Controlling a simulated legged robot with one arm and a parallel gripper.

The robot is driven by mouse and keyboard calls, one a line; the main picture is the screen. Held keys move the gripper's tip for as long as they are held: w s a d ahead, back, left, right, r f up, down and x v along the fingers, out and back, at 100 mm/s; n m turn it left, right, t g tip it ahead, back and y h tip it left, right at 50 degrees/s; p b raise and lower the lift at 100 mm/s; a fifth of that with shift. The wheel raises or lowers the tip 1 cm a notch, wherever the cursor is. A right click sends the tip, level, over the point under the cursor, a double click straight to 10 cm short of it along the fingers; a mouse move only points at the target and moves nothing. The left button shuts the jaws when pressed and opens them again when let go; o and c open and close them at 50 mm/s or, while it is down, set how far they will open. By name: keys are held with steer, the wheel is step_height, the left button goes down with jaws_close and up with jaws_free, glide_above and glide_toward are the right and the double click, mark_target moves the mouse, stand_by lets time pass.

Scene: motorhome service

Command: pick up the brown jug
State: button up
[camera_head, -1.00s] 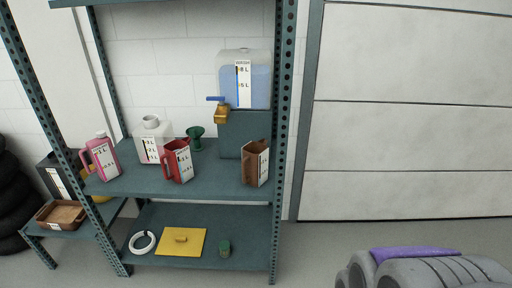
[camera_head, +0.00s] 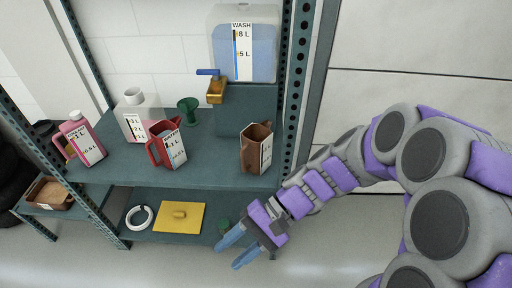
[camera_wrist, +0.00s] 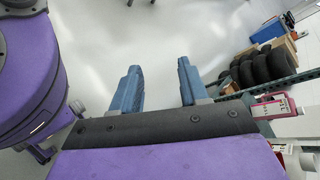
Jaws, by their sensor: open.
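The brown jug (camera_head: 256,150) stands upright on the upper shelf (camera_head: 205,172), near its right end. It has a white label on its right face. My gripper (camera_head: 239,248) is open and empty, in front of the shelving and lower than the jug, its blue fingers pointing down and left. In the wrist view my gripper (camera_wrist: 158,88) shows its two fingers apart with bare floor beyond. The brown jug cannot be made out in the wrist view.
A red jug (camera_head: 168,145), a pink jug (camera_head: 83,140), a white container (camera_head: 137,115) and a green funnel (camera_head: 189,109) stand left of the brown jug. A blue water tank (camera_head: 243,48) with a tap is behind it. A perforated post (camera_head: 292,75) stands at right.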

steer(key=w+a+f+m+t+y+p, duration=0.15)
steer(key=w+m+t+y, duration=0.35)
steer(key=w, duration=0.5)
steer(key=w+a+f+m+t+y+p, duration=0.1)
steer(key=w+m+t+y+p, duration=0.2)
steer(key=w+m, duration=0.45)
steer(key=w+d+f+m+t+h+p, duration=0.1)
steer(key=w+d+f+m+t+h, duration=0.2)
steer(key=w+d+f+m+t, duration=0.5)
steer(key=w+d+f+m+t+h, duration=0.4)
steer(key=d+f, duration=0.1)
steer(key=f, duration=0.6)
steer(key=b, duration=0.3)
glide_toward(243, 170)
steer(key=w+a+r, duration=0.1)
steer(key=w+a, duration=0.1)
steer(key=w, duration=0.1)
steer(key=w+a+r, duration=0.1)
steer(key=shift+w+r, duration=0.3)
steer(key=shift+w, duration=0.1)
steer(key=b+x, duration=0.1)
steer(key=x, duration=0.3)
steer(key=shift+a+f, duration=0.15)
steer(key=shift+w+a, duration=0.3)
steer(key=shift+w, duration=0.05)
jaws_close()
